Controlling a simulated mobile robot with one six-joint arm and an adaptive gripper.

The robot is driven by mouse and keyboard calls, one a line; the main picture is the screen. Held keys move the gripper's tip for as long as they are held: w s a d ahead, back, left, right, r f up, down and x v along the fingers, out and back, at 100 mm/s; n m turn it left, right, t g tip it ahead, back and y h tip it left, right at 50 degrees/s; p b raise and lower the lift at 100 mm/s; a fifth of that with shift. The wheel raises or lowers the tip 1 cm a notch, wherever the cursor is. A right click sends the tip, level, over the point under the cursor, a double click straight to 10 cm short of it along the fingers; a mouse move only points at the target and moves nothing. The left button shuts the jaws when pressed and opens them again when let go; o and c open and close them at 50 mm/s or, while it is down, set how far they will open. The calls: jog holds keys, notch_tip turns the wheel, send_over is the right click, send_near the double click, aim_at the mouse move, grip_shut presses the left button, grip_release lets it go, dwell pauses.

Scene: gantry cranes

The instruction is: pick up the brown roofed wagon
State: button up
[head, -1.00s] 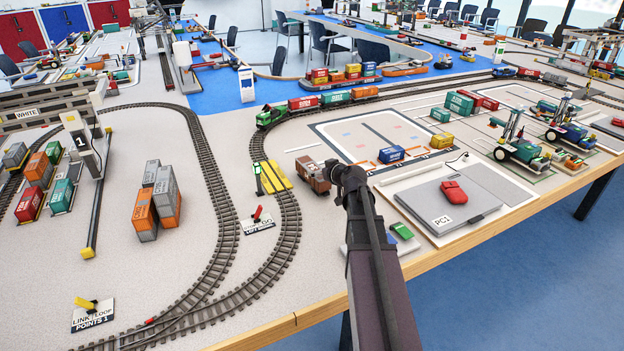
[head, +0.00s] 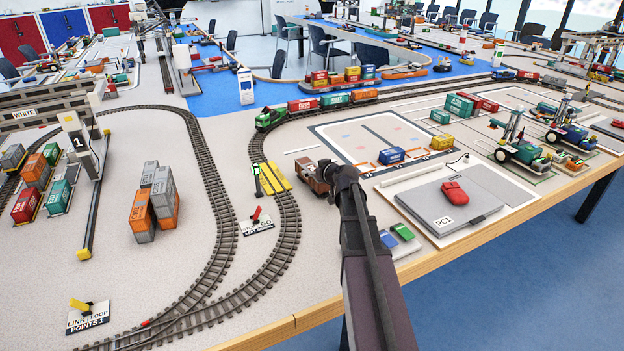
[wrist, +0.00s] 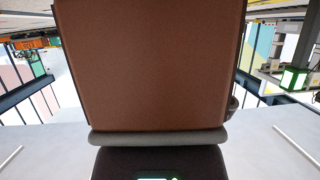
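The brown wagon (head: 313,175) stands on the table to the right of the curved track, beside the yellow strips. My gripper (head: 342,174) is at its right end, seen from behind, and covers part of it. In the wrist view a plain brown wall of the wagon (wrist: 155,65) fills the middle, very close, with a grey rim (wrist: 158,137) along its lower edge. A dark rounded part sits below that rim. My fingers do not show clearly in either view, so I cannot tell whether they touch the wagon.
Yellow strips (head: 272,178) and a small green-lit signal (head: 257,182) stand left of the wagon. The table's wooden edge (head: 440,253) runs in front.

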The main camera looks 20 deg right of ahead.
jog(key=c, duration=1)
jog(key=shift+r, duration=0.1)
notch_tip(320, 180, up, 3)
jog(key=p, duration=0.3)
jog(key=shift+r, duration=0.15)
jog(key=shift+s+d+r+p, duration=0.1)
jog(key=shift+s+r+p, duration=0.15)
jog(key=shift+p, duration=0.25)
jog(key=s+d, duration=0.2)
jog(key=s, duration=0.2)
jog(key=s+d, duration=0.3)
jog(key=s, duration=0.2)
jog(key=s+d+r+p, duration=0.1)
jog(key=s+d, duration=0.1)
jog(key=s, duration=0.2)
jog(key=shift+s+d, duration=0.15)
jog(key=shift+s, duration=0.2)
